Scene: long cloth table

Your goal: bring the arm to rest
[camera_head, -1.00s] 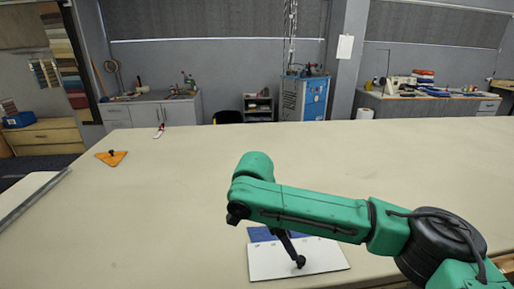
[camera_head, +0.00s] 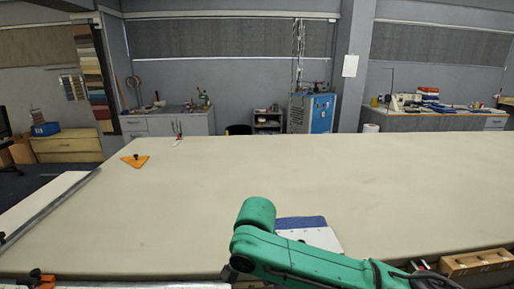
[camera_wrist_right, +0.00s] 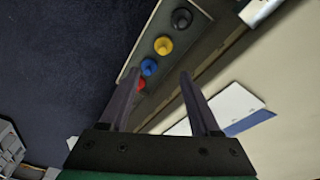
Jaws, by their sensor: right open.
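My right arm (camera_head: 300,258) is green and comes in from the lower right in the head view, low over the table's front edge. Its gripper is hidden there. In the right wrist view my right gripper (camera_wrist_right: 160,75) is open, with two dark fingers apart and nothing between them. Beyond the fingers is a strip (camera_wrist_right: 205,22) with black, yellow, blue and red knobs beside the table edge. My left gripper is not in view.
A white board (camera_head: 318,238) with a blue pad (camera_head: 300,222) lies on the cloth table (camera_head: 190,215), partly behind my arm. The table's middle is clear.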

